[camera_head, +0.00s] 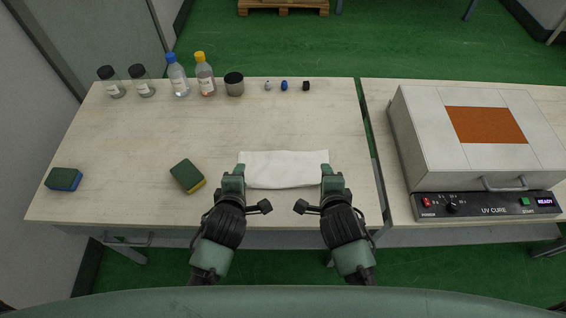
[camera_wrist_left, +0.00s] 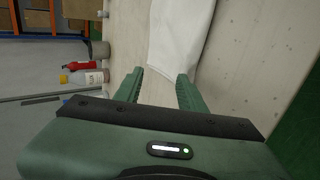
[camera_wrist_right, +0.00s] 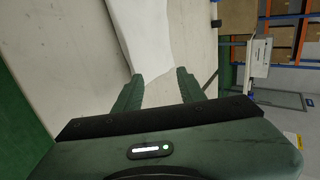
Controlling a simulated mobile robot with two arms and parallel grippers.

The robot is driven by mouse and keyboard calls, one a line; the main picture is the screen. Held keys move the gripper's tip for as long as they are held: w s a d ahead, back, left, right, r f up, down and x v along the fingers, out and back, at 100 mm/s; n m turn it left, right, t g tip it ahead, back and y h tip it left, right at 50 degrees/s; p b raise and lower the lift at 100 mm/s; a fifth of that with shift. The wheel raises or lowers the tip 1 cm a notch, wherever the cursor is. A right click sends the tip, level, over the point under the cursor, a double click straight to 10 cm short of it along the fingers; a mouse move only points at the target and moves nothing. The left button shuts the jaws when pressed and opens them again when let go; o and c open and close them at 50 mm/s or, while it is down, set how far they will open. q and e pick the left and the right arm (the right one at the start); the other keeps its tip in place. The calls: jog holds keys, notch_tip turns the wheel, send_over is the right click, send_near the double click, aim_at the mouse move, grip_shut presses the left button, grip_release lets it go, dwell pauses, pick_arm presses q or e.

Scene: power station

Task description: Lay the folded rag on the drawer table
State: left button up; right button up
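The white folded rag (camera_head: 284,168) appears to lie flat near the front right of the pale wooden table (camera_head: 130,140). My left gripper (camera_head: 234,171) is at its left end and my right gripper (camera_head: 328,171) at its right end. In the left wrist view the fingers (camera_wrist_left: 160,76) stand apart, with the rag (camera_wrist_left: 180,38) reaching to the gap between them. In the right wrist view the fingers (camera_wrist_right: 160,76) are also apart, with the rag (camera_wrist_right: 142,38) running into the gap. Whether the fingers touch the cloth is unclear.
Two sponges (camera_head: 187,176) (camera_head: 64,179) lie left of the rag. Bottles (camera_head: 205,78), jars (camera_head: 234,85) and several small items (camera_head: 284,86) line the back edge. A UV cure box (camera_head: 480,140) stands on the right-hand table. The table middle is clear.

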pick_arm(q)
jog(key=s+r, duration=0.5)
jog(key=r, duration=0.1)
jog(key=shift+r, duration=0.15)
pick_arm(e)
jog(key=s+r, duration=0.5)
jog(key=r, duration=0.1)
jog(key=shift+r, duration=0.15)
